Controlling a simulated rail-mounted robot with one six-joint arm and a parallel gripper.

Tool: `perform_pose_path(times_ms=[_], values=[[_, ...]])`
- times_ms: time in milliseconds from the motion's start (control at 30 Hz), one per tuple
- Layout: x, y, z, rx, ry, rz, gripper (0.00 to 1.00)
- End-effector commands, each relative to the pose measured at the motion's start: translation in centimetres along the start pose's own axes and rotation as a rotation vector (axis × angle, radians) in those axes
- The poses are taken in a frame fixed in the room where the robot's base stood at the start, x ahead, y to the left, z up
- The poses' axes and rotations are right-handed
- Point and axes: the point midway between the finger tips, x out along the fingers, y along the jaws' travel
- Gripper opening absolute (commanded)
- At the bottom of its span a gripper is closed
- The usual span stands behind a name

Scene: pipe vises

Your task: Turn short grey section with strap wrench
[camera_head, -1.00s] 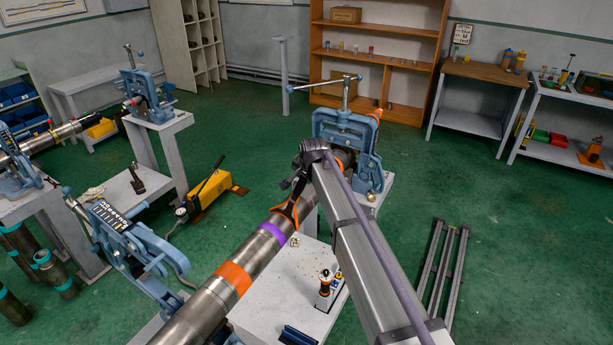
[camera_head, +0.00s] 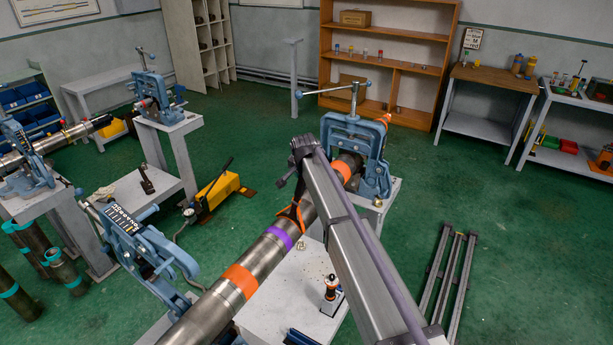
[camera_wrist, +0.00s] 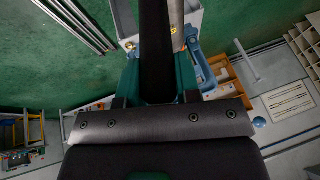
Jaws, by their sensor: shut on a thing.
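A long grey pipe (camera_head: 257,262) runs diagonally through the head view, with orange and purple bands. Its far end passes into a blue vise (camera_head: 355,150). A strap wrench with an orange and black strap (camera_head: 293,213) is around the pipe, between the purple band and the far orange band (camera_head: 344,171). My gripper (camera_wrist: 157,85) is shut on the wrench's black handle (camera_wrist: 155,45) in the wrist view. In the head view my arm hides the gripper's fingers and part of the pipe. I cannot tell exactly where the short grey section begins and ends.
A second blue vise (camera_head: 140,245) stands nearer, on the left. A white bench (camera_head: 270,295) under the pipe holds a small bottle (camera_head: 331,287). A yellow pump (camera_head: 217,192) is on the floor left of the pipe. Metal rails (camera_head: 450,270) lie on the floor at right.

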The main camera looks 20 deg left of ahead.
Motion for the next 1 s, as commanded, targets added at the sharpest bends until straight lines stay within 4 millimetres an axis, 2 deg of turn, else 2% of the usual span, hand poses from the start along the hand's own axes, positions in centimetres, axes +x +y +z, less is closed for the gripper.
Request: perform_pose_path(times_ms=[167, 800, 1000], values=[[0.0, -0.2, 0.0, -0.002, -0.002, 0.003, 0.0], [0.2, -3.7, 0.1, -0.049, -0.002, 0.115, 0.0], [0.2, -3.8, 0.2, -0.051, -0.003, 0.122, 0.0]])
